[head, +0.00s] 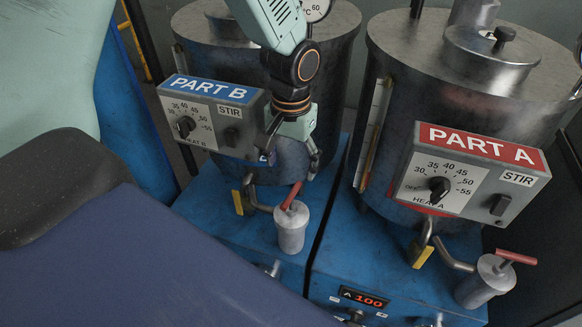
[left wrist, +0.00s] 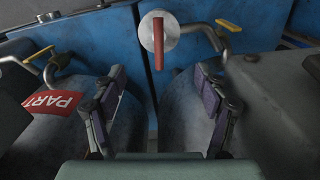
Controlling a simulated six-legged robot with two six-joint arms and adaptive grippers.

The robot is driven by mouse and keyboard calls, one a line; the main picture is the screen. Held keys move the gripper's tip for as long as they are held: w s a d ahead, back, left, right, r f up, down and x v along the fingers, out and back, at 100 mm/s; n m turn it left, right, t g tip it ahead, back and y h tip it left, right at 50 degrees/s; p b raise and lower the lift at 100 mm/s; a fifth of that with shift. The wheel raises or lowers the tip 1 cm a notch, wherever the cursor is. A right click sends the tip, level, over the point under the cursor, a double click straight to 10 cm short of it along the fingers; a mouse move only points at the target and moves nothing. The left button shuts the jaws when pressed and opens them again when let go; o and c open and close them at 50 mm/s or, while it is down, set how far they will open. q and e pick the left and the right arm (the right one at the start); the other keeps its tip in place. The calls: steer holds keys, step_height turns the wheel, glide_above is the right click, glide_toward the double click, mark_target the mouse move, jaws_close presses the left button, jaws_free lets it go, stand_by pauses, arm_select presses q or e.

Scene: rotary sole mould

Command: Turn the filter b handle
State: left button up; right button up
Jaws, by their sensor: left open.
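The filter b is a grey canister (head: 291,230) below the PART B tank, with a red bar handle (head: 291,196) on its top. In the left wrist view the red handle (left wrist: 158,42) points up and down in the picture across the round grey top. My left gripper (head: 294,150) is open and empty, above and behind the filter in the head view. In the left wrist view its two fingers (left wrist: 158,105) stand wide apart, with the handle beyond their tips and between them. They do not touch it. My right gripper is not in view.
The PART B control box (head: 212,117) is close left of my left gripper. The PART A tank (head: 455,100) and its control box (head: 470,172) stand to the right. A second red-handled filter (head: 486,280) is below PART A. Yellow-handled valves (head: 244,197) sit near the pipes.

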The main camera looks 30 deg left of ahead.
mark_target(290, 193)
arm_select(q)
steer(key=shift+s+d+f+p, duration=0.1)
steer(key=shift+d+f+p, duration=0.05)
steer(key=shift+d+p, duration=0.15)
steer(key=shift+c, duration=1.4)
steer(key=f+t+h+p, duration=0.1)
steer(key=d+t+h+p, duration=0.1)
steer(key=p, duration=0.1)
steer(key=shift+s+d+f, duration=0.15)
steer(key=shift+s+f, duration=0.2)
steer(key=shift+f, duration=0.05)
steer(key=c, duration=0.4)
steer(key=shift+s+a+f+t+p, duration=0.4)
steer(key=shift+t+p, duration=0.3)
steer(key=shift+p, duration=0.3)
steer(key=shift+c, duration=0.2)
steer(key=shift+s+a+f+t+p, duration=0.15)
steer(key=shift+s+a+t+p, duration=0.25)
steer(key=shift+a+t+p, duration=0.1)
steer(key=b+x, duration=0.1)
steer(key=x, duration=0.1)
steer(key=a+b+x, duration=0.1)
steer(key=b+x, duration=0.2)
steer(key=x, duration=0.1)
steer(key=shift+s+a+f, duration=0.1)
steer(key=shift+f, duration=0.3)
steer(key=shift+w+f+b, duration=0.35)
steer(key=shift+f+b, duration=0.15)
steer(key=shift+f, duration=0.05)
